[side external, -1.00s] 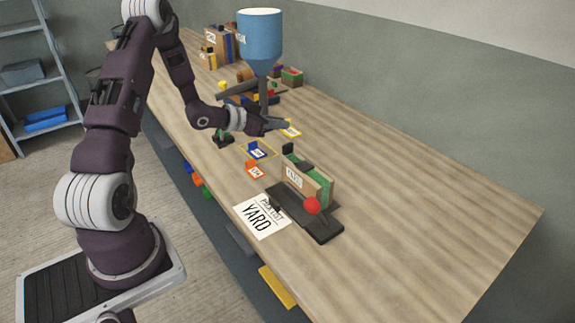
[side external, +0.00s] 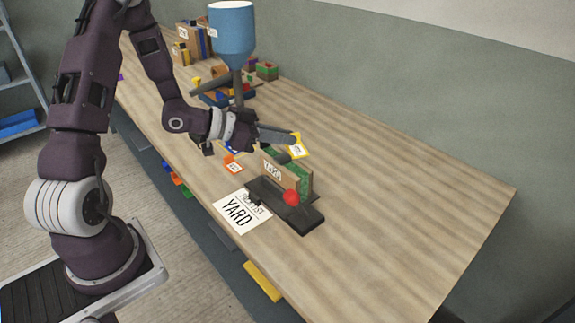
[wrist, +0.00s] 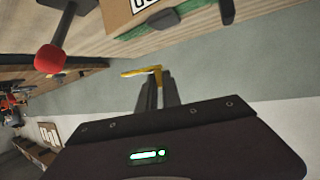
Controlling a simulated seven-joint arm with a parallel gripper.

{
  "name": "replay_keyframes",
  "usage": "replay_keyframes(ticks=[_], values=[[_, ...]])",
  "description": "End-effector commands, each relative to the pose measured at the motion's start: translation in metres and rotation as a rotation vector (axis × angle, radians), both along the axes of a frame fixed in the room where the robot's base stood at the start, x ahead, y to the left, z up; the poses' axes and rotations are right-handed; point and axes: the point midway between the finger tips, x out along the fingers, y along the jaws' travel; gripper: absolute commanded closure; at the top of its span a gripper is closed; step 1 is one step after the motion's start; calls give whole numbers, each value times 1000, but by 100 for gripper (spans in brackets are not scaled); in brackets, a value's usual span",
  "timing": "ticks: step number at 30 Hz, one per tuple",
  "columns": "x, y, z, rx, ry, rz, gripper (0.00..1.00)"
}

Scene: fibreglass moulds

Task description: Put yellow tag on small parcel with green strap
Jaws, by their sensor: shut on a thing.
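My gripper (side external: 289,139) is shut on the yellow tag (side external: 299,148), a yellow-edged card with a white face, and holds it above the table, behind the black stand. In the wrist view the tag (wrist: 140,72) shows nearly edge-on at the fingertips (wrist: 158,88). A brown parcel (side external: 269,168) with a white label and a green strip along it stands upright in the black stand. It also shows at the top of the wrist view (wrist: 118,14). I cannot tell for certain whether this is the small parcel; a small box with green (side external: 266,71) sits farther back.
The black stand (side external: 300,219) has a red ball knob (side external: 291,197). A blue hopper (side external: 232,40) stands behind my gripper. The table's right side is clear.

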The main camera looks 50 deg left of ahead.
Motion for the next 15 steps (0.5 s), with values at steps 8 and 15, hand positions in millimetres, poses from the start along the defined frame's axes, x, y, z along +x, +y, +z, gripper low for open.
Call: replay_keyframes(ticks=[8, 15], values=[[0, 0, -52, -2, 3, 1, 100], [-1, 0, -58, 3, 5, 2, 100]])
